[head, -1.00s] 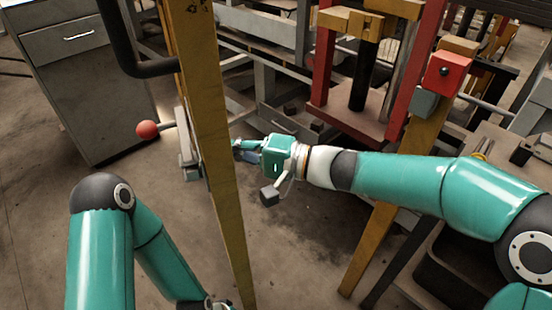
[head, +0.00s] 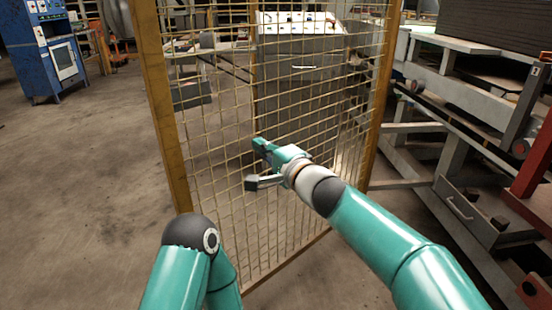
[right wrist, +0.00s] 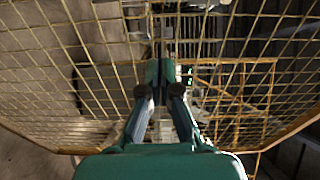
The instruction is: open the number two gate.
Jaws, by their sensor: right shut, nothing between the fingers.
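A gate-like panel of wire mesh in a yellow frame (head: 165,130) stands upright across the middle of the head view. No number shows on it. My right gripper (head: 262,147) is shut and empty, in front of the mesh at about its middle. I cannot tell whether its tips touch the wires. In the right wrist view the shut fingers (right wrist: 160,72) point at the mesh (right wrist: 90,75), which fills most of the picture. My left arm shows at the lower left of the head view, but its gripper is out of frame.
Behind the mesh stands a grey cabinet (head: 300,80). A blue machine (head: 55,55) is at the far left. A grey metal frame (head: 450,150) and a red post (head: 537,150) stand close on the right. The floor left of the panel is clear.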

